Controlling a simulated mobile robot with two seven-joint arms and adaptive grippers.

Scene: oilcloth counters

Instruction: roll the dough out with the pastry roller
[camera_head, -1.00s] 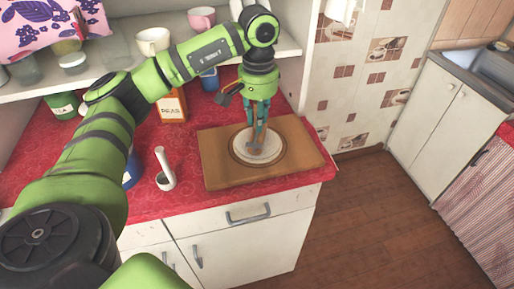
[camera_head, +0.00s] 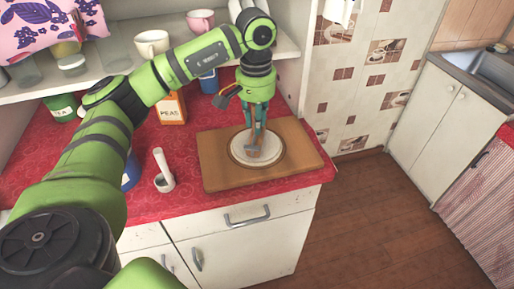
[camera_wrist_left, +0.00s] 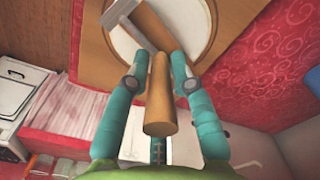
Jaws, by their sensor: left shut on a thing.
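The dough (camera_head: 271,148) is a flat pale disc inside a brown ring on the wooden board (camera_head: 219,172). The dough also shows at the top of the wrist view (camera_wrist_left: 182,32). My left gripper (camera_head: 256,128) points down over the dough and is shut on the wooden handle (camera_wrist_left: 159,95) of the pastry roller (camera_head: 253,148). The roller's grey metal part (camera_wrist_left: 125,18) lies over the dough. I cannot tell whether it presses on it. My right gripper is not in view.
A white mortar with a pestle (camera_head: 164,180) stands left of the board. An orange peas jar (camera_head: 172,108), a blue mug (camera_head: 209,82) and a green tea jar (camera_head: 62,107) stand behind on the red counter (camera_head: 205,202). The counter's right edge lies close to the board.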

